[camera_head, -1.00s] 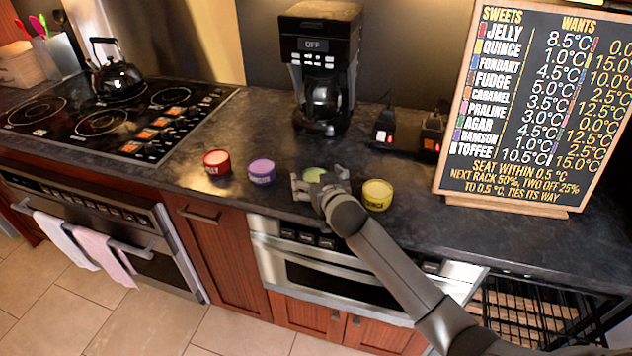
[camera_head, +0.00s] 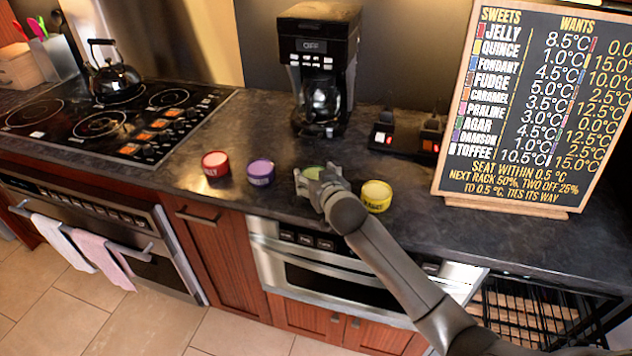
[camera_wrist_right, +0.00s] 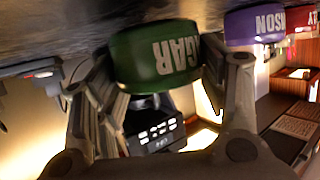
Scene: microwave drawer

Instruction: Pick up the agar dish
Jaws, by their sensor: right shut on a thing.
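The agar dish is a round green tub with a light green top. In the head view the agar dish (camera_head: 313,172) stands on the dark counter, partly hidden by my right gripper (camera_head: 318,184). In the right wrist view the agar dish (camera_wrist_right: 157,55), lettered AGAR upside down, sits between the two fingers of my right gripper (camera_wrist_right: 165,85). The fingers are shut on its sides. The dish appears to be at counter level; I cannot tell any gap beneath it. My left gripper is not in view.
A purple damson dish (camera_head: 261,172) and a red jelly dish (camera_head: 215,164) stand to the left. A yellow dish (camera_head: 376,195) stands close on the right, beside my right arm. A coffee maker (camera_head: 322,65) stands behind, and a menu board (camera_head: 530,110) at right.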

